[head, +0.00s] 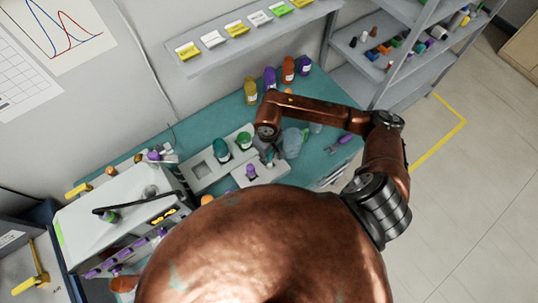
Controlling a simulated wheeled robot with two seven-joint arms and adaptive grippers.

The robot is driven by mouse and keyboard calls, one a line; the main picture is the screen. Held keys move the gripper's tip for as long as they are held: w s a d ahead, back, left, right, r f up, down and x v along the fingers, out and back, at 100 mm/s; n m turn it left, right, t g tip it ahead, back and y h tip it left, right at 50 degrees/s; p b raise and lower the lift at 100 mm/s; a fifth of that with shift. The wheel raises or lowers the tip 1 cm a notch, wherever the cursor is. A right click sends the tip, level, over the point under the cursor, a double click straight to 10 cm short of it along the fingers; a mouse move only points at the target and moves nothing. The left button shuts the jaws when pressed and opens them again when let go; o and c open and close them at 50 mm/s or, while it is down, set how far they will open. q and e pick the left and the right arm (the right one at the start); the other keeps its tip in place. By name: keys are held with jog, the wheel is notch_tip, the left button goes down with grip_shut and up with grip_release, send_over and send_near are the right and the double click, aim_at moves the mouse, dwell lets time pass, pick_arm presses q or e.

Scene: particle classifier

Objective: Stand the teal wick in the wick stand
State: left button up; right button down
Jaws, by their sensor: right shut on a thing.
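My right arm reaches from the right over the teal bench, and its gripper (269,157) points down beside the grey trays. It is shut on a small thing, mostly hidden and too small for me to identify. A grey holder (205,172) with a square recess carries a teal-topped piece (221,148) and a green-topped piece (244,140), both upright. A pale block with a purple-topped piece (251,172) stands just in front. I cannot tell which of these is the wick stand, and I cannot make out the teal wick for sure. My left gripper is out of view.
A white instrument (125,215) fills the bench's left part. A clear round vessel (292,142) and a purple-handled tool (340,142) lie right of the gripper. My copper body hides the front.

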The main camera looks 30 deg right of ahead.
jog(key=shift+s+d+f, duration=0.15)
jog(key=shift+d+f, duration=0.15)
jog(key=shift+f, duration=0.2)
jog(key=c, duration=2)
grip_release()
jog(key=o, duration=0.3)
jog(key=shift+r, duration=0.2)
jog(key=shift+a+r, duration=0.1)
notch_tip(320, 180, up, 12)
jog(key=shift+r+b, duration=0.1)
jog(key=shift+b, duration=0.9)
